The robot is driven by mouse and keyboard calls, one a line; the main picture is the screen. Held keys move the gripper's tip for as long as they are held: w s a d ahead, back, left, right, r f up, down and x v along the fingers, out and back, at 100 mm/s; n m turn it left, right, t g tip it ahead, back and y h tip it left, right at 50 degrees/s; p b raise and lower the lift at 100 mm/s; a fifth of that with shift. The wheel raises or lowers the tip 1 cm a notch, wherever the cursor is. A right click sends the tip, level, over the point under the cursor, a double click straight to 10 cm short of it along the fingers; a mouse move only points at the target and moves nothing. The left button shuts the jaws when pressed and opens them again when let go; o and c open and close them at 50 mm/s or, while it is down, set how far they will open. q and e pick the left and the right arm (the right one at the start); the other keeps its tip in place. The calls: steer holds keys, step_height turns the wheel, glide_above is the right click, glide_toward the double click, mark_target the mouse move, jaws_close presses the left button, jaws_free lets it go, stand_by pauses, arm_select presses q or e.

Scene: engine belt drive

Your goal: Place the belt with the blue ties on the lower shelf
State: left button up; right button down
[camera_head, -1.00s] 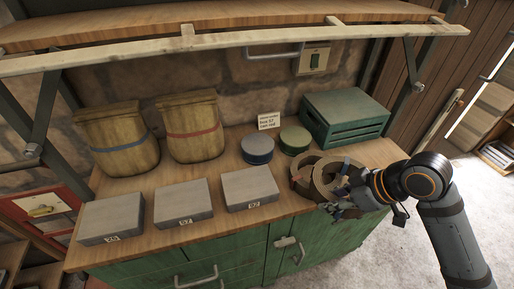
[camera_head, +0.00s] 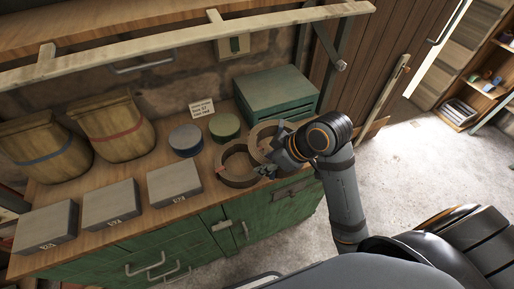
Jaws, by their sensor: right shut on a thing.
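Two brown ring-shaped belts rest at the right end of the wooden worktop. The left belt (camera_head: 238,181) has small reddish ties. The right belt (camera_head: 261,133) is partly hidden by my right gripper (camera_head: 279,153), which is shut on it; its ties are hard to see now, but blue patches showed there earlier. The belt appears to be still at worktop level, beside the left one. A shelf unit (camera_head: 484,83) stands at the far right with small items on its upper board and a pale stack on its lower shelf (camera_head: 458,121). My left gripper is not in view.
A green crate (camera_head: 275,92), two round tins (camera_head: 186,139), two sacks (camera_head: 112,130) and several grey boxes (camera_head: 110,203) stand on the worktop (camera_head: 155,160). A wall shelf (camera_head: 130,45) overhangs it. The floor (camera_head: 400,155) to the right is clear.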

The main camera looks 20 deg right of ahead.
steer(key=w+d+f+p, duration=0.2)
steer(key=w+d+f, duration=0.2)
steer(key=w+d+f+p, duration=0.2)
steer(key=w+d+f, duration=0.2)
steer(key=w+d, duration=0.1)
steer(key=shift+w+f, duration=0.1)
steer(key=shift+f, duration=0.15)
steer(key=shift+w+d+f, duration=0.2)
steer(key=shift+d+f, duration=0.1)
steer(key=shift+f, duration=0.15)
step_height(320, 180, down, 4)
steer(key=shift+w+d+r, duration=0.1)
steer(key=shift+w+r, duration=0.05)
steer(key=shift+r, duration=0.1)
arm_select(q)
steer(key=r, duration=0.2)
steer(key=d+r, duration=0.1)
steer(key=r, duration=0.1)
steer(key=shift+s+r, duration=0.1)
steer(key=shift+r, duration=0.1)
arm_select(e)
steer(key=shift+f, duration=0.1)
steer(key=c, duration=0.9)
jaws_free()
steer(key=shift+c, duration=0.2)
